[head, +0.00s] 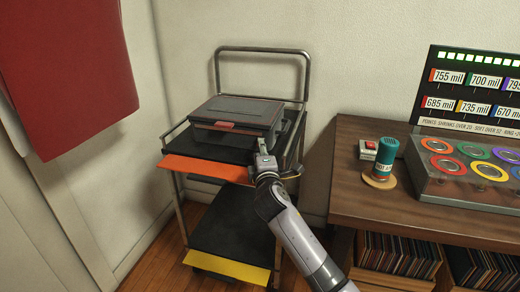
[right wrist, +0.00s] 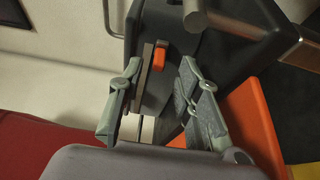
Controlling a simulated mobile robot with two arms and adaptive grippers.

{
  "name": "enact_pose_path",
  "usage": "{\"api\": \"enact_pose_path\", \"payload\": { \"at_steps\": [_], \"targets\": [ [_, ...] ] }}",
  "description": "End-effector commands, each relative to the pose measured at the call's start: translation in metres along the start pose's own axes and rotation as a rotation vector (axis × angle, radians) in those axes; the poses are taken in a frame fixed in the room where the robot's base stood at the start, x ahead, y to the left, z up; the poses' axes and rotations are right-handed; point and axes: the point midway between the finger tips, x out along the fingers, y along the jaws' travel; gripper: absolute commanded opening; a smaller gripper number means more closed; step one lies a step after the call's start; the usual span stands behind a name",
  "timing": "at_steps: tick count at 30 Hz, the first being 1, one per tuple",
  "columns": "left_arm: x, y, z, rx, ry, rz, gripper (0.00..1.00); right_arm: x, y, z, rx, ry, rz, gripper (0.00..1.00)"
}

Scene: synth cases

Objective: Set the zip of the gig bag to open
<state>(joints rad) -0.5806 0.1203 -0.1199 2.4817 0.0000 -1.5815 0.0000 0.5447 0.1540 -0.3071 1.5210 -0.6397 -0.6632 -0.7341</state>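A dark grey flat case (head: 240,112), which looks like the gig bag, lies closed on the cart's top shelf. A small red tab (head: 224,126) shows on its front; I cannot tell if this is the zip. My right gripper (head: 262,158) is at the case's right front corner. In the right wrist view its two fingers (right wrist: 160,70) stand apart, with a narrow tan-grey strip and a small orange block (right wrist: 160,55) between them. I see no clear grip on either. My left gripper is not in view.
The cart has an orange front edge (head: 207,169), a metal handle (head: 262,51) and a lower shelf (head: 225,230). A wooden desk (head: 380,205) on the right holds a teal cylinder (head: 386,157) and a display console. A red panel (head: 70,60) hangs at upper left.

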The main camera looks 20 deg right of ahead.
Motion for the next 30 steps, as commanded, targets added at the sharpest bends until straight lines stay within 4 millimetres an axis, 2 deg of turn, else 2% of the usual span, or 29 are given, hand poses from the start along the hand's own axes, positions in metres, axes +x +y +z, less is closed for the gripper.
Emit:
{"api": "enact_pose_path", "payload": {
  "at_steps": [3,8,20,30],
  "targets": [
    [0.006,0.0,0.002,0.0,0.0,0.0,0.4,0.019,-0.001,0.0,0.001,-0.001,0.0,0.32],
    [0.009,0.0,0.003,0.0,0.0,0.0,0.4,0.033,0.0,0.0,0.002,0.0,0.001,0.32],
    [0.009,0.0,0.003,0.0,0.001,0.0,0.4,0.038,0.0,0.0,0.002,0.0,0.0,0.31],
    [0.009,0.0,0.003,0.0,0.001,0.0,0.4,0.037,0.0,0.0,0.001,0.0,0.0,0.08]
  ]
}}
